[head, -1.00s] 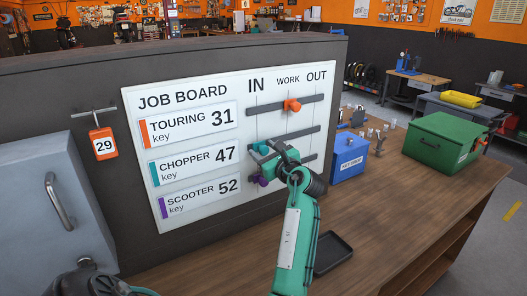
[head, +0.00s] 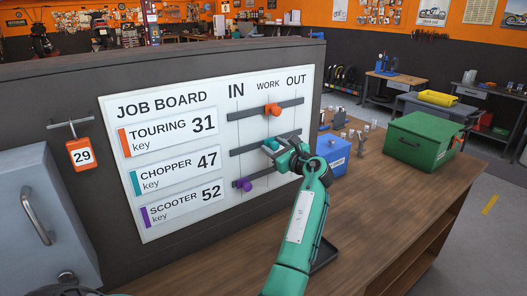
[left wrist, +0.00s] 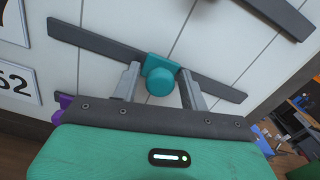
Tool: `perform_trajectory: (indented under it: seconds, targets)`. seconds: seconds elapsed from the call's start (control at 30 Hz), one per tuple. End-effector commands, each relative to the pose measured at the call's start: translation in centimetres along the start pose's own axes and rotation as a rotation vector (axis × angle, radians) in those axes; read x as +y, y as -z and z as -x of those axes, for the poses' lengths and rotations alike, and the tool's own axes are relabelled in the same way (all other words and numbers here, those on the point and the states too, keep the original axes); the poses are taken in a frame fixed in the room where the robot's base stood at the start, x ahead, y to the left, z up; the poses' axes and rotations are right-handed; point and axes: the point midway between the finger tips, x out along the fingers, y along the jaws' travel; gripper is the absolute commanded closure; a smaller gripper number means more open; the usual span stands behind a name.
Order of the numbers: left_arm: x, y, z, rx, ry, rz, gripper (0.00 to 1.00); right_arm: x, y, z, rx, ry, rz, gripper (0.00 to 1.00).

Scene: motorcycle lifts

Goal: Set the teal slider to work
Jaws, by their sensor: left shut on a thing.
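The job board (head: 215,228) has three dark rails under IN, WORK and OUT. The teal slider (head: 270,143) is on the middle rail, in the CHOPPER row, at about the WORK line. My left gripper (head: 277,149) is shut on its knob, partly hiding it in the head view. In the left wrist view the teal round knob (left wrist: 161,81) sits between the two grey fingers (left wrist: 160,88). The orange slider (head: 272,110) is on the top rail at about WORK. The purple slider (head: 245,185) is on the bottom rail near IN. My right gripper is not in view.
A blue key-drop box (head: 333,154) and a green box (head: 424,140) stand on the wooden bench (head: 395,195) right of the board. A dark tray (head: 325,254) lies partly behind my left arm.

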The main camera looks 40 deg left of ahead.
Motion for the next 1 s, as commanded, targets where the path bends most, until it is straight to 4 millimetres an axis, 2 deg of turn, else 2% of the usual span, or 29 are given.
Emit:
perform_trajectory:
  seconds: [0.37, 0.4, 0.43, 0.77, 0.87, 1.0]
  targets:
    - [-0.5, 0.2, 0.0, 0.002, -0.002, 0.004, 0.97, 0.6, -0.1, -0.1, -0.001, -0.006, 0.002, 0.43]
    - [-0.5, 0.2, 0.0, 0.002, -0.002, 0.004, 0.54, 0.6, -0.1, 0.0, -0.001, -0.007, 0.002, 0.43]
    - [-0.5, 0.2, 0.0, 0.002, -0.001, 0.004, 0.50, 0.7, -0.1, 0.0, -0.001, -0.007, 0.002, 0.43]
    - [-0.5, 0.3, 0.3, 0.001, 0.000, 0.002, 0.50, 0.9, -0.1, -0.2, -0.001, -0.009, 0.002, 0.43]
    - [-0.5, 0.4, 1.3, 0.001, 0.002, 0.003, 0.50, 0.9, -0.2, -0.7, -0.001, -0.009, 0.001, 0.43]
    - [-0.5, 0.7, 4.0, 0.002, 0.003, 0.004, 0.50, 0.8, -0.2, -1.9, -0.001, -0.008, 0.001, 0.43]
